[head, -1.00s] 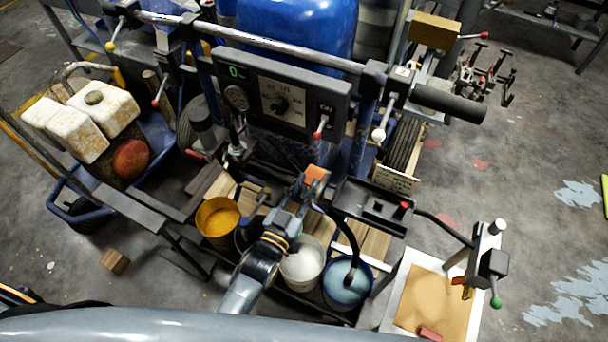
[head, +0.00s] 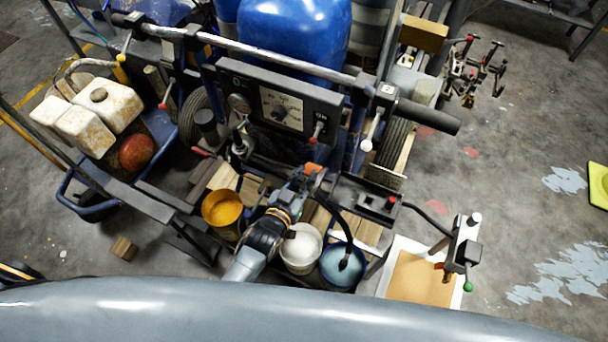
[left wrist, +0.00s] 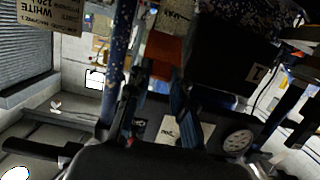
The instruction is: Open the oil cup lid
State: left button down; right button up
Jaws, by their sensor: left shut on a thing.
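My left gripper (head: 302,184) reaches in below the control panel and is shut on a small orange piece (head: 313,168). In the left wrist view an orange-brown surface (left wrist: 164,55) shows between and beyond the two fingers of my left gripper (left wrist: 155,85). I cannot tell whether this piece is the oil cup lid. The oil cup is not clearly visible; the gripper and the panel hide much of that spot. My right gripper is not in view.
The control panel (head: 281,106) and handlebar (head: 250,50) stand just beyond the gripper. A black tray (head: 363,198) with a hose is close on the right. Buckets of yellow (head: 222,210), white (head: 301,250) and blue (head: 343,268) paint stand near my arm.

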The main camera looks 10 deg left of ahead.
pick_arm(q)
jog(key=c, duration=1.2)
grip_release()
jog(key=shift+o, duration=0.2)
jog(key=v, duration=1.2)
jog(key=s+a+f+g+y+b, duration=0.15)
jog(key=s+f, duration=0.25)
jog(key=f, duration=0.7)
jog(key=s+a+f+g+b, duration=0.2)
jog(key=s+a+f+g, duration=0.1)
jog(key=f, duration=0.7)
jog(key=s+a+f+g+y+b, duration=0.1)
jog(key=s+a+f+g+b, duration=0.2)
jog(key=f, duration=0.8)
jog(key=s+a+f+g+y+b, duration=0.1)
jog(key=s+a+f+g, duration=0.2)
jog(key=s+f, duration=0.5)
jog(key=s+a+f+n+g+y+b, duration=0.1)
jog(key=s+a+f+g+b, duration=0.1)
jog(key=s+f, duration=0.5)
jog(key=s+a+g, duration=0.1)
jog(key=s, duration=0.4)
jog(key=shift+a+f, duration=0.35)
